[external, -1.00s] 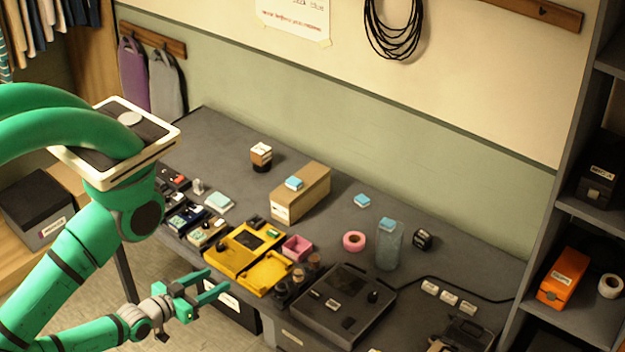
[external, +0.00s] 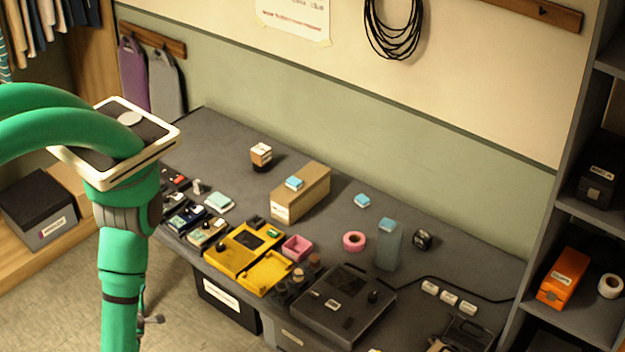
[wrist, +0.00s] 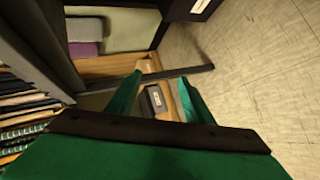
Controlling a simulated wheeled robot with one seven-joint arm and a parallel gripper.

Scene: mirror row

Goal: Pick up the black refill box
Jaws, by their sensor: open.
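A black box with a white label (external: 38,205) sits on the low wooden platform at the far left of the external view. The label's text is too small to read with certainty. The box also shows in the wrist view (wrist: 154,101), framed between my two green fingers and some distance beyond them. My gripper (wrist: 160,78) is open and empty, with its fingers spread to either side of the box. In the external view my gripper is not clearly visible; only my green arm shows at the left.
A cardboard box (external: 76,188) stands beside the black box on the wooden platform (external: 62,242). The grey table (external: 225,125) holds several small items and trays. Another labelled black bin (external: 226,290) is under it. Hanging clothes (wrist: 25,120) are at the left of the wrist view.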

